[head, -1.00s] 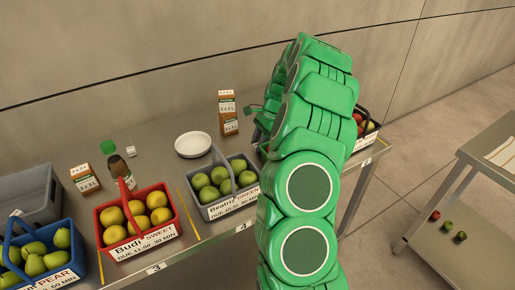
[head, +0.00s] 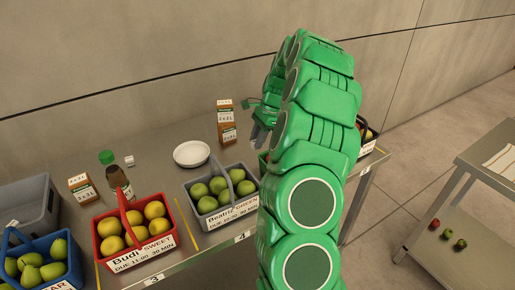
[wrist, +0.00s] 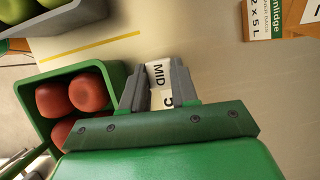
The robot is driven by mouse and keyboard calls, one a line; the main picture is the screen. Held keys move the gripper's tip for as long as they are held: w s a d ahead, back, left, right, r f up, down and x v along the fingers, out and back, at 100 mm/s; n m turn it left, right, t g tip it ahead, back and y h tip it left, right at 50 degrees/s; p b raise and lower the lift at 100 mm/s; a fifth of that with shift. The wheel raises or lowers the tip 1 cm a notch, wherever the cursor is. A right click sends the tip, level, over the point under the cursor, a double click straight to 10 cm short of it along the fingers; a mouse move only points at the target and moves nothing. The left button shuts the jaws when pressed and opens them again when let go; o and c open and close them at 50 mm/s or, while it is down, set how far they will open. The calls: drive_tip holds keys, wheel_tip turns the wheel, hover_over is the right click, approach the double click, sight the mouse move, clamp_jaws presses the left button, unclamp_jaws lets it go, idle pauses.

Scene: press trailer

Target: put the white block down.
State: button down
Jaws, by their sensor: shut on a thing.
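My gripper (wrist: 160,88) is shut on a white block (wrist: 159,76) with the black lettering "MID" and "5" in the wrist view. Its grey fingers press the block from both sides. The block is over the pale table top, beside a green basket (wrist: 118,75) of red apples; I cannot tell whether it touches the table. In the head view my gripper (head: 260,128) is partly seen left of my green arm, and the held block is hidden there.
The steel table (head: 160,185) carries a grey basket of green apples (head: 222,190), a red basket of yellow fruit (head: 135,235), a white bowl (head: 191,153), a tall carton (head: 226,122) and a small white cube (head: 129,160). A second table (head: 490,155) stands right.

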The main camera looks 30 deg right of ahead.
drive_tip(key=shift+r, duration=2.2)
wheel_tip(320, 180, up, 9)
drive_tip(key=w+a, duration=0.4)
drive_tip(key=a, duration=0.7)
drive_tip(key=w+a, duration=0.3)
drive_tip(key=a, duration=0.8)
drive_tip(key=w+a, duration=0.4)
drive_tip(key=a, duration=0.7)
drive_tip(key=s+a, duration=0.4)
drive_tip(key=a, duration=1)
drive_tip(key=s+a, duration=0.3)
drive_tip(key=a, duration=1.2)
drive_tip(key=s+a, duration=0.4)
drive_tip(key=a, duration=1)
drive_tip(key=shift+n, duration=0.3)
drive_tip(key=f, duration=0.5)
drive_tip(key=shift+d, duration=0.25)
drive_tip(key=w+a+f, duration=0.4)
drive_tip(key=w, duration=0.1)
drive_tip(key=w+a+f, duration=0.2)
drive_tip(key=w, duration=0.1)
drive_tip(key=shift+w+a+f, duration=0.4)
drive_tip(key=shift+w+f, duration=0.1)
drive_tip(key=shift+f, duration=0.15)
drive_tip(key=shift+w+a+f, duration=0.35)
drive_tip(key=shift+w+f, duration=0.1)
drive_tip(key=shift+f, duration=0.15)
drive_tip(key=shift+w+a+f, duration=0.4)
drive_tip(key=shift+w+f, duration=0.1)
drive_tip(key=shift+f, duration=0.15)
